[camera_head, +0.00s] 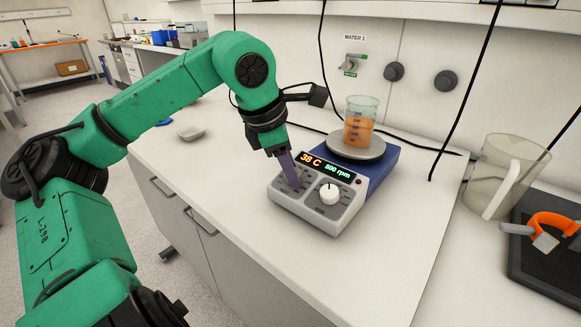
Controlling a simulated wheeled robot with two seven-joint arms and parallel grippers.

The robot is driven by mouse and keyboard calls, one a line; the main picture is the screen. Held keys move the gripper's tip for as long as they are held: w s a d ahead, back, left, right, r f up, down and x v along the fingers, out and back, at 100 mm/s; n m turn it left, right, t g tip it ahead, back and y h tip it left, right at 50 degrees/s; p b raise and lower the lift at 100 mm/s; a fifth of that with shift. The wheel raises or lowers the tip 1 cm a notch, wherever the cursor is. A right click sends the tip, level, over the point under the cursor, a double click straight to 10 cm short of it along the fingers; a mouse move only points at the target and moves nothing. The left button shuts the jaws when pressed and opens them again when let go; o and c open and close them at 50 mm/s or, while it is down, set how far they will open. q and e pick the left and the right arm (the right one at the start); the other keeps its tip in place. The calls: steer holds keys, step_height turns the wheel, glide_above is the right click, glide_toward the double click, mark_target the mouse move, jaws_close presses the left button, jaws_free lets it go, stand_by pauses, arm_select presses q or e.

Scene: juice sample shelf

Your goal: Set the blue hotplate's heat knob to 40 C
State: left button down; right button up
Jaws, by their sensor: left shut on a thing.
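The blue hotplate (379,172) stands on the white counter with its grey control panel facing me. Its display (325,166) reads 38 C and 500 rpm. A white knob (329,194) shows on the right of the panel. The heat knob on the left of the panel is hidden behind my left gripper (292,178). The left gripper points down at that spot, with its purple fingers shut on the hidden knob. A glass beaker of orange liquid (358,130) stands on the hotplate's round plate. My right gripper is not in view.
A clear pitcher (494,178) stands right of the hotplate, near a black tray (530,262) with an orange-banded item (552,225). Black cables hang behind the hotplate. A small grey dish (192,132) lies at the left. The counter (395,255) in front is clear.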

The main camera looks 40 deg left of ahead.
arm_select(q)
steer(key=shift+r, duration=0.1)
steer(key=shift+c, duration=2.2)
jaws_free()
steer(key=p+v, duration=0.1)
steer(key=v, duration=1.3)
steer(key=shift+r, duration=0.25)
steer(key=shift+s, duration=0.1)
